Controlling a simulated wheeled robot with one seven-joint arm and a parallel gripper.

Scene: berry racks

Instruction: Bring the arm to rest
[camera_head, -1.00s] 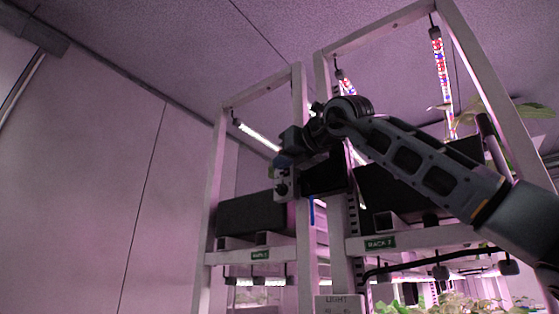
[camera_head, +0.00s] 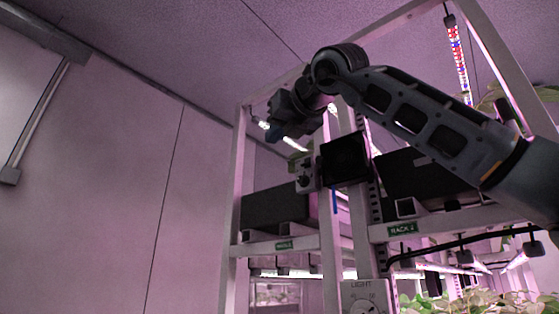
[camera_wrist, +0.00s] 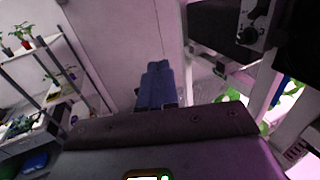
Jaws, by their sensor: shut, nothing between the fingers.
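My arm reaches in from the right of the head view and bends at a raised joint. My gripper (camera_head: 276,133) hangs at its left end, in front of the rack frame near the top. In the wrist view my gripper's blue fingers (camera_wrist: 157,82) lie side by side and shut, with nothing seen between them. They look apart from the racks.
White racks (camera_head: 241,190) stand behind and below my arm. A control box with knobs (camera_head: 306,174) and a dark screen (camera_head: 346,158) are close below it. A light dial (camera_head: 363,298) is lower. The wall (camera_head: 110,190) side is open. A plant shelf (camera_wrist: 40,50) shows in the wrist view.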

